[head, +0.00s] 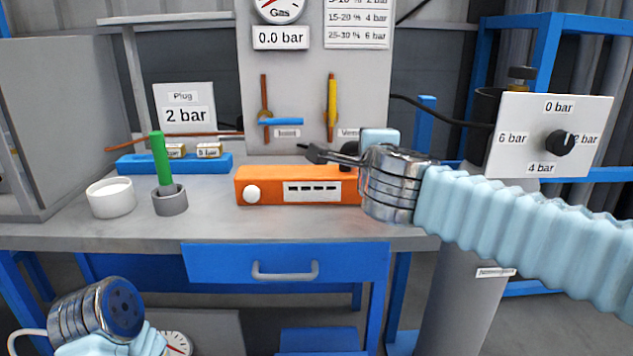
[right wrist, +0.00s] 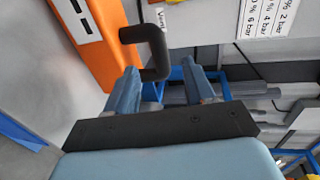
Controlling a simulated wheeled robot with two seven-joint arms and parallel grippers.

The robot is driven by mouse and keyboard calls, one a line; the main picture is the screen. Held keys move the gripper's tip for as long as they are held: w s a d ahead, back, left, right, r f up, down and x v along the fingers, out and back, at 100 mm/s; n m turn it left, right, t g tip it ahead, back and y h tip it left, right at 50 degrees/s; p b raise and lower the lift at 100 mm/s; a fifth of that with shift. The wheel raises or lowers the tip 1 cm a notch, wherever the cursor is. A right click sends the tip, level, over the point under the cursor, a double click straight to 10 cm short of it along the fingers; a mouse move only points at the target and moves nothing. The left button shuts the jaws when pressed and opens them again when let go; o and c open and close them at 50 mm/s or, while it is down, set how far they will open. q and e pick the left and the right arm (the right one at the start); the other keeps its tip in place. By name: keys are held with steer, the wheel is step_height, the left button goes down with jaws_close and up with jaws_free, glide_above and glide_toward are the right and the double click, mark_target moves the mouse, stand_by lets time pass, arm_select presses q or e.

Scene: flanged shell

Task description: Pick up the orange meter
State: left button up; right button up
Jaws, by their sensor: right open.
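The orange meter (head: 265,186) is a long low box on the grey bench, with a white knob at its left and a pale display strip on its front. Its right end is hidden behind my right wrist. In the right wrist view, part of its orange body (right wrist: 98,42) shows at upper left, with a dark bent handle (right wrist: 146,42) beside it. My right gripper (right wrist: 160,74) is open, its two blue fingers on either side of the handle's lower part in that picture; contact is unclear. In the head view it (head: 322,153) is just above the meter. My left gripper's fingers are not visible.
A white cup (head: 111,198) and a grey holder (head: 170,201) with a green rod (head: 161,158) stand left of the meter. A blue block (head: 135,163) with plugs lies behind them. A grey panel (head: 300,90) with levers rises behind the meter. A dial board (head: 520,120) stands right.

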steer(key=w, duration=0.2)
steer(key=w+f, duration=0.1)
steer(key=w, duration=0.4)
steer(key=shift+w+d+f, duration=0.1)
steer(key=shift+w+f, duration=0.15)
steer(key=shift+f, duration=0.05)
jaws_close()
stand_by(1.1)
